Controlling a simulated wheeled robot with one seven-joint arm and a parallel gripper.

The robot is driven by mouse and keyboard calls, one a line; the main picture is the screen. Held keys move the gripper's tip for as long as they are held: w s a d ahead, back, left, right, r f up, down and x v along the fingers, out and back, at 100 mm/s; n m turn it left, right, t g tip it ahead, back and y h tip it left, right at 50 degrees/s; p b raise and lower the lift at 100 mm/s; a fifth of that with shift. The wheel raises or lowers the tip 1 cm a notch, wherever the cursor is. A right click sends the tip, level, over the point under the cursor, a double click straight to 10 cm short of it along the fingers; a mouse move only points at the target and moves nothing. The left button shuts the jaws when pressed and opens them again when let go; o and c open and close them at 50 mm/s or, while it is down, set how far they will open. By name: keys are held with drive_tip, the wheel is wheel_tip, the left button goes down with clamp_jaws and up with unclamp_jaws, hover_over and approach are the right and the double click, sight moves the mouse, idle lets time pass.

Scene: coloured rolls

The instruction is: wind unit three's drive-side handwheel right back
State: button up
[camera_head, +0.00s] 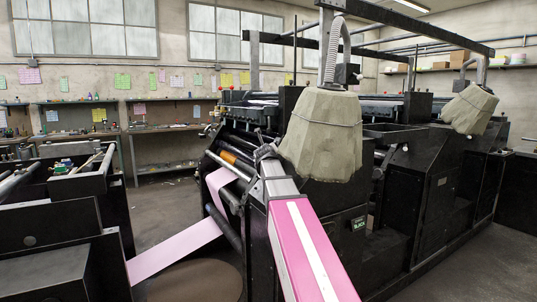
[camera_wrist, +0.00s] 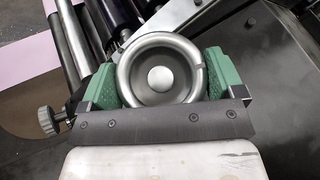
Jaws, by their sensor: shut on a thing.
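A round silver handwheel (camera_wrist: 160,72) with a dished rim and a domed centre fills the middle of the wrist view. The handwheel cannot be made out there. No unit number is readable.
A dark knurled knob (camera_wrist: 47,120) sits left of my gripper. A pink paper web (camera_head: 175,250) runs into rollers left of the unit. A covered shape (camera_head: 322,135) rises just right of my arm. Open floor (camera_head: 165,195) lies behind the web.

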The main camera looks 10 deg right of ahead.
drive_tip(key=o, duration=0.7)
drive_tip(key=shift+s, duration=0.15)
drive_tip(key=v, duration=1)
drive_tip(key=shift+s+a, duration=0.15)
drive_tip(key=shift+s, duration=0.1)
